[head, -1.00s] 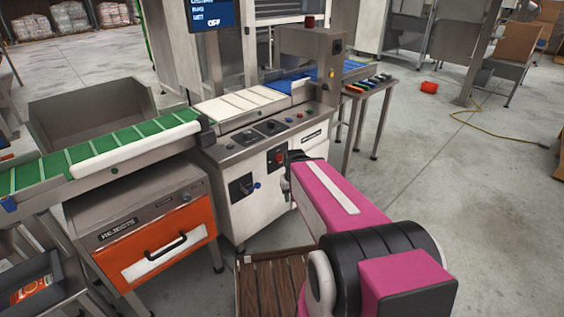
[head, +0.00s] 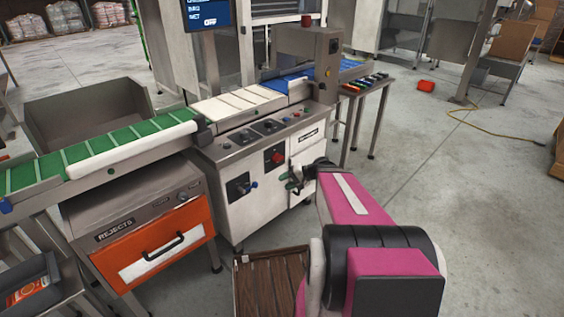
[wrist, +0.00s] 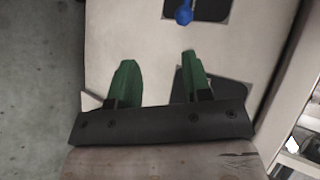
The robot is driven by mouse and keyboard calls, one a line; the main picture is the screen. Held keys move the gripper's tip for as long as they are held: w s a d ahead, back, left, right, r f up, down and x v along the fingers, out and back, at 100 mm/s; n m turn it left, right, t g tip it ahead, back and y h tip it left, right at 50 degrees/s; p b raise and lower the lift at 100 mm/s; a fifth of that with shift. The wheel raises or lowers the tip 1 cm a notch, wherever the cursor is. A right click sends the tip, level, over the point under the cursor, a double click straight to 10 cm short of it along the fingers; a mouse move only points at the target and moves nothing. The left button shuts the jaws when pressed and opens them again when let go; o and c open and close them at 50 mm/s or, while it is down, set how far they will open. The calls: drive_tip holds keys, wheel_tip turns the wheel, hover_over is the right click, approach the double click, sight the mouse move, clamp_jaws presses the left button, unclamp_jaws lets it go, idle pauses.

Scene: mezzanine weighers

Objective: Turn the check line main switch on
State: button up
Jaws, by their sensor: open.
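The check line cabinet (head: 224,198) stands in the middle of the head view. Its front carries a black plate with a red knob (head: 276,157) and, lower left, another black plate with a blue-ended handle (head: 242,186). I cannot read which is the main switch. My gripper (head: 293,181) is open, its green fingers in front of the cabinet, below and right of the red knob. In the wrist view the fingers (wrist: 159,82) are apart with nothing between them. The blue handle end (wrist: 184,14) shows beyond them. A dark plate (wrist: 212,91) is partly behind the right finger.
The screen (head: 208,13) above reads OFF. An orange-fronted rejects box (head: 185,222) stands left, under the green belt (head: 85,150). A brown slatted platform (head: 270,285) lies on the floor below my arm. A small table (head: 357,96) stands behind right. Floor at right is mostly clear.

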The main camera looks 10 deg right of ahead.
sight(281, 160)
drive_tip(key=w+d+r+m+t+y, duration=0.2)
drive_tip(key=w+d+m+t+y, duration=0.1)
drive_tip(key=w+d+t, duration=0.5)
drive_tip(key=shift+g, duration=0.4)
drive_tip(key=x, duration=0.9)
clamp_jaws()
